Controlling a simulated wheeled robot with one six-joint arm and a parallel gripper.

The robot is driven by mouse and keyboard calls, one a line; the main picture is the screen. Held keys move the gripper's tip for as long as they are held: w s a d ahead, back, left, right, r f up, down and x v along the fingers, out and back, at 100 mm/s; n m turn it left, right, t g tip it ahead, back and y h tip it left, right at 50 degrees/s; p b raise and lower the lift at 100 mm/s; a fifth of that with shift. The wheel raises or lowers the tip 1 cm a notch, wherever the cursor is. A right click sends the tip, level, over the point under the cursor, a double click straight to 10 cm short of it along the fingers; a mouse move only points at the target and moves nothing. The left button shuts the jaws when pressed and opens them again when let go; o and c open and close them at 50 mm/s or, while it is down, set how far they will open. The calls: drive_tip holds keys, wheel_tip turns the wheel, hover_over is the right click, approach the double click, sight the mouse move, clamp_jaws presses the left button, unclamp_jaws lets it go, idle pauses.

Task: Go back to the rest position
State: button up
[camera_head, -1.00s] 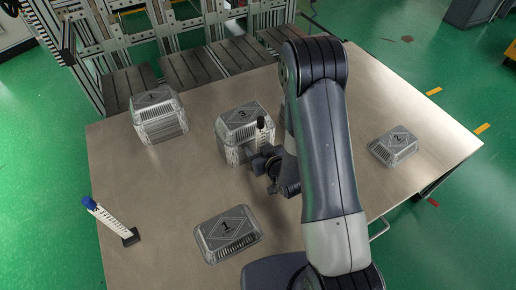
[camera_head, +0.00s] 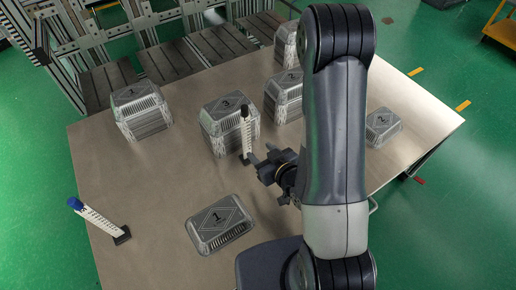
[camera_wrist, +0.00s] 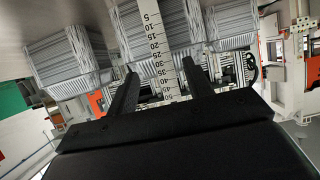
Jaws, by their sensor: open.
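My gripper (camera_head: 258,164) is open and empty over the middle of the table, in front of a white measuring stick (camera_head: 246,132) with a black top. The stick stands upright beside the stack of foil trays marked 3 (camera_head: 229,122). In the wrist view, my fingers (camera_wrist: 160,88) are spread, with the scale of the stick (camera_wrist: 153,42) showing in the gap between them. I cannot tell how far the stick is beyond the fingertips. My arm rises on the right and hides part of the table.
A tray stack marked 1 (camera_head: 141,110) stands at the back left; a stack marked 2 (camera_head: 285,97) and another (camera_head: 286,45) stand near my arm. Single trays lie at front (camera_head: 220,223) and right (camera_head: 383,126).

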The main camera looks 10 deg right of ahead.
sight(247, 135)
idle(0.3)
drive_tip(key=x, duration=1.2)
drive_tip(key=shift+w+f, duration=0.1)
drive_tip(key=shift+w, duration=0.05)
drive_tip(key=shift+r+p, duration=0.3)
drive_tip(key=shift+p, duration=0.2)
drive_tip(key=shift+r, duration=1.1)
drive_tip(key=shift+f, duration=0.1)
